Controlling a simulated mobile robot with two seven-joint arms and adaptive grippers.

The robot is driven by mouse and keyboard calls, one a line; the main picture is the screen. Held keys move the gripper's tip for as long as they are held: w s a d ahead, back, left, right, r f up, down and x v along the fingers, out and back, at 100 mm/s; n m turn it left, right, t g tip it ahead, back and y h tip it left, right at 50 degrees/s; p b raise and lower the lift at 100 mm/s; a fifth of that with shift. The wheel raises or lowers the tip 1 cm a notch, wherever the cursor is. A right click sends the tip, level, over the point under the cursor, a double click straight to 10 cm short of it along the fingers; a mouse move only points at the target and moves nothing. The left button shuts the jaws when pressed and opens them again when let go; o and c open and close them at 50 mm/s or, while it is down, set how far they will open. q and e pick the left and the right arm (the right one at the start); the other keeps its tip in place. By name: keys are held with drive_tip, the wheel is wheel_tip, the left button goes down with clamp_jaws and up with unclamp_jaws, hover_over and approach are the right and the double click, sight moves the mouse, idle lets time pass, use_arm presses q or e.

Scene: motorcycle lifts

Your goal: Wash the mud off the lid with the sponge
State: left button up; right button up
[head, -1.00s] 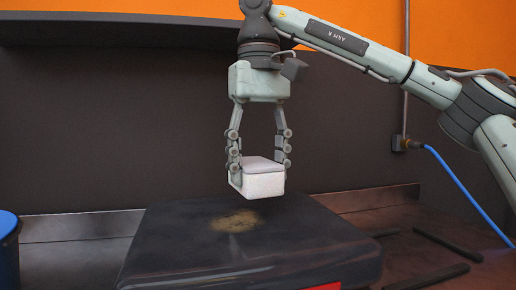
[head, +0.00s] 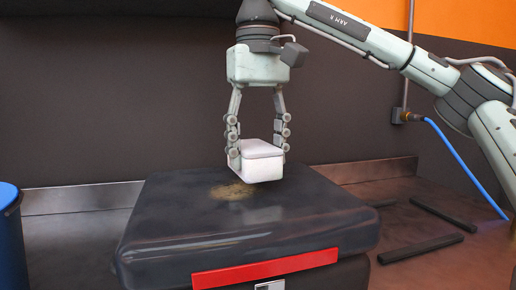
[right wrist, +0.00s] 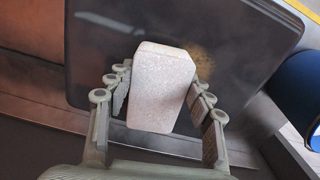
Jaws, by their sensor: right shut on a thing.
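The lid (head: 320,215) is a large dark slab with rounded edges and a red strip on its front side. A brown mud patch (head: 232,191) lies on its top, left of the middle. My right gripper (head: 257,150) points down and is shut on the pale sponge (head: 262,168). The sponge is over the lid beside the mud; I cannot tell whether it touches the lid. In the right wrist view the sponge (right wrist: 161,88) sits between the fingers, and the mud (right wrist: 204,62) shows partly behind it. My left gripper is not in view.
A blue bucket (head: 10,235) stands at the left edge. Dark bars (head: 420,248) lie on the bench right of the lid. A blue hose (head: 465,165) hangs from a wall fitting at the right. A dark wall (head: 120,110) rises behind the bench.

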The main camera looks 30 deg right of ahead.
drive_tip(key=shift+f+b, duration=0.55)
drive_tip(key=shift+f, duration=0.5)
drive_tip(key=shift+w+a+r+p, duration=0.15)
drive_tip(key=shift+a+p, duration=0.1)
drive_tip(key=shift+a, duration=0.2)
drive_tip(key=shift+w+a+p, duration=0.1)
drive_tip(key=shift+a+p, duration=0.1)
drive_tip(key=shift+a, duration=0.2)
drive_tip(key=shift+w+a, duration=0.25)
drive_tip(key=shift+a, duration=0.75)
drive_tip(key=shift+w+a, duration=0.25)
drive_tip(key=shift+a, duration=0.8)
drive_tip(key=shift+w+a, duration=0.25)
drive_tip(key=shift+a, duration=0.75)
